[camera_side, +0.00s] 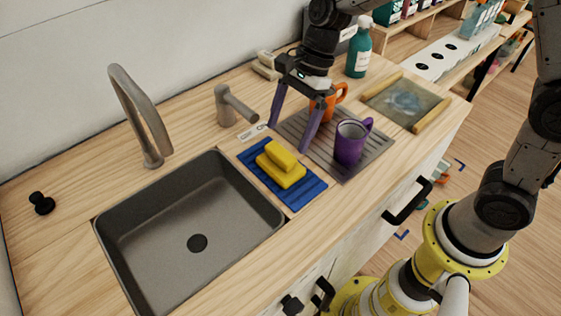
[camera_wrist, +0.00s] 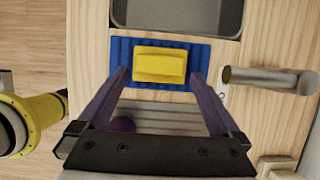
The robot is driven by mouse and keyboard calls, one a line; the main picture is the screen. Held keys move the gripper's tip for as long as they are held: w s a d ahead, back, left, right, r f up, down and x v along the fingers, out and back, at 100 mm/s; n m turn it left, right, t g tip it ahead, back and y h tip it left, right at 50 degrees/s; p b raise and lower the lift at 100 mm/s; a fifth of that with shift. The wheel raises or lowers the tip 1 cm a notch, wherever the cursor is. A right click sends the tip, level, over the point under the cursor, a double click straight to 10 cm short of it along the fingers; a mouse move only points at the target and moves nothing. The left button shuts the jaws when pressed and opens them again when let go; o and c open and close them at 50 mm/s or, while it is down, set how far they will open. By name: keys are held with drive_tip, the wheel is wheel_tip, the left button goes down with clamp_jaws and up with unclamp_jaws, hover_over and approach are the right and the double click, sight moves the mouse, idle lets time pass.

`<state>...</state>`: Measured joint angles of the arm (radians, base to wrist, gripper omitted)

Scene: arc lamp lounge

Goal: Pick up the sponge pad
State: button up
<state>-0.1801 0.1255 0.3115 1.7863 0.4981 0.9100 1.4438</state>
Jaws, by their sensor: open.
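The yellow sponge pad (camera_side: 281,175) lies on a ridged blue mat (camera_side: 311,189) beside the sink. It looks like a smaller yellow block on a larger one; I cannot tell whether they are separate. In the wrist view the sponge pad (camera_wrist: 160,66) is upper centre on the blue mat (camera_wrist: 203,54). My gripper (camera_side: 287,137) has purple fingers and is open and empty. It hangs above the counter, behind the sponge in the side view. In the wrist view my gripper (camera_wrist: 159,76) has its fingertips to the left and right of the sponge, apart from it.
A purple mug (camera_side: 350,145) and an orange mug (camera_side: 326,101) stand on a grey drainer (camera_side: 373,146) close to my gripper. The dark sink (camera_side: 190,205) is left of the mat. A teal bottle (camera_side: 359,53) stands at the back.

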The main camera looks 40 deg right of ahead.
sight(281, 151)
drive_tip(key=shift+x, duration=3.15)
drive_tip(key=c, duration=1)
drive_tip(key=shift+r, duration=5)
drive_tip(key=shift+c, duration=0.2)
